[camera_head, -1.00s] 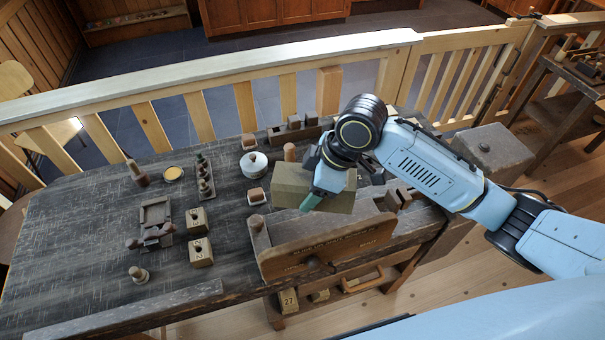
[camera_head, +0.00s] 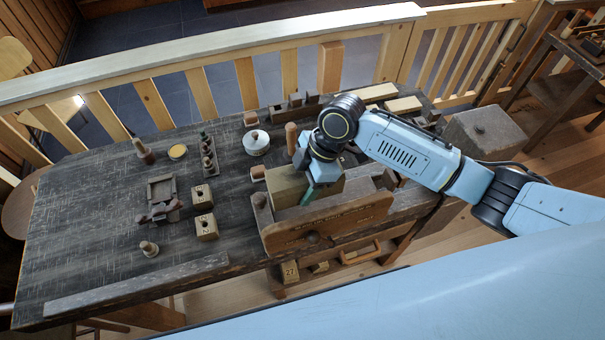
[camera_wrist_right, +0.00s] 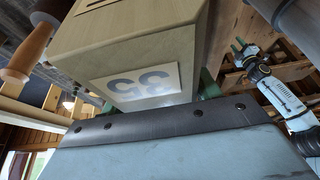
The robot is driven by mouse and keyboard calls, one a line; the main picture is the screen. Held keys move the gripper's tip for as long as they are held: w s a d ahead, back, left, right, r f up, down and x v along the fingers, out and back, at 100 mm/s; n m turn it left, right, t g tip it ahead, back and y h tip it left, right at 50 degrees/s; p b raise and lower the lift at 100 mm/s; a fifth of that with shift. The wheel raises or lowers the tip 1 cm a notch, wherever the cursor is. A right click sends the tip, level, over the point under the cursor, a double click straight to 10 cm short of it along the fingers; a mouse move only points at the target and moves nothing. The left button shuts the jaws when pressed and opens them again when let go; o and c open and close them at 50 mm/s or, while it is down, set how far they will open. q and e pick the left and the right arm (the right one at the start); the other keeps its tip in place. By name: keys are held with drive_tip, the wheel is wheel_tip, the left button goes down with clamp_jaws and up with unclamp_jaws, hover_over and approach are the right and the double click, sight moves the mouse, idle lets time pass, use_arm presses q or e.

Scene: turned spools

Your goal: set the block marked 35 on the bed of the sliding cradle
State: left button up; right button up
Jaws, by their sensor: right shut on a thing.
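The block marked 35 is a large pale wooden block (camera_head: 285,187). Its number shows in the right wrist view (camera_wrist_right: 138,82), where it fills the upper middle. My right gripper (camera_head: 308,190) is shut on it, with a green finger against its side. In the head view the block shows just behind the bench's front wooden jaw; I cannot tell whether it touches anything below. The sliding cradle seems to be the small dark wooden frame (camera_head: 162,189) left of centre, its bed bare. A blue arm with a green-tipped gripper (camera_wrist_right: 239,47), seemingly my left, is small in the right wrist view.
Two small numbered blocks (camera_head: 206,227) stand right of the cradle. A turned spool (camera_head: 148,248), a white round pot (camera_head: 256,142) and a dark rack of pegs (camera_head: 208,155) stand around it. The wooden jaw (camera_head: 330,224) rises at the bench front.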

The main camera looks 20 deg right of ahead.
drive_tip(key=shift+f, duration=0.45)
wheel_tip(320, 180, down, 2)
drive_tip(key=shift+f+b, duration=0.1)
drive_tip(key=shift+b, duration=1)
wheel_tip(320, 180, down, 2)
drive_tip(key=b, duration=0.2)
drive_tip(key=shift+f+b, duration=0.2)
drive_tip(key=shift+b, duration=0.1)
drive_tip(key=shift+f+b, duration=1.4)
drive_tip(key=shift+f, duration=1.1)
drive_tip(key=shift+d, duration=0.1)
drive_tip(key=o, duration=1.3)
drive_tip(key=shift+f, duration=0.1)
